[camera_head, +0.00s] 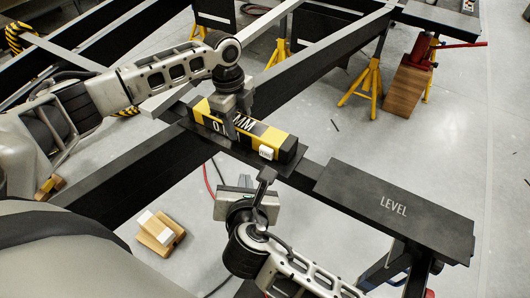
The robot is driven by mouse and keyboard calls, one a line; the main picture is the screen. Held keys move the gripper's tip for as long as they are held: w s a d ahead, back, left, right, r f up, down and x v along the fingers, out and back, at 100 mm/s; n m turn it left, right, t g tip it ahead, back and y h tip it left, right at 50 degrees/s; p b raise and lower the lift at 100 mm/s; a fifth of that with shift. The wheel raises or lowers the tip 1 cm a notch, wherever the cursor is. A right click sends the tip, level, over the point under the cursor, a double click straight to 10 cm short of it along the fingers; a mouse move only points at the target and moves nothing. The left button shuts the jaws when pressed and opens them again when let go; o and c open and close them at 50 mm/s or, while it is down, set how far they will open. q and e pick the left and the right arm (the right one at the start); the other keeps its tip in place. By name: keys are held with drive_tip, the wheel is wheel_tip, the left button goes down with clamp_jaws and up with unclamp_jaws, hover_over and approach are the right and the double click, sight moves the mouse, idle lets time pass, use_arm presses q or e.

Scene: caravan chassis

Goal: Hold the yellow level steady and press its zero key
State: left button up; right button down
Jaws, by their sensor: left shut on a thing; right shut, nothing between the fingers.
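The yellow level (273,137), a bar with black bands and white markings, lies on the dark chassis beam near the middle of the view. My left gripper (230,125) is shut on it from above, toward its left half, and covers part of the markings. A small white key (266,152) sits on the level's near side toward its right end; I take it for the zero key. My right gripper (266,175) is shut and empty, with its tip pointing up just below the white key. I cannot tell whether the tip touches the key.
A dark plate marked LEVEL (390,206) lies on the beam to the right. Yellow stands (367,88) and a red jack (421,50) with a wooden block (405,92) stand behind. A small wooden block with a white top (160,231) lies on the floor at lower left.

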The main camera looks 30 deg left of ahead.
use_arm(q)
drive_tip(key=o, duration=1.3)
drive_tip(key=shift+r, duration=0.15)
drive_tip(key=r, duration=0.4)
drive_tip(key=a+r, duration=0.1)
drive_tip(key=r, duration=0.6)
drive_tip(key=shift+a+r, duration=0.2)
drive_tip(key=shift+r, duration=0.15)
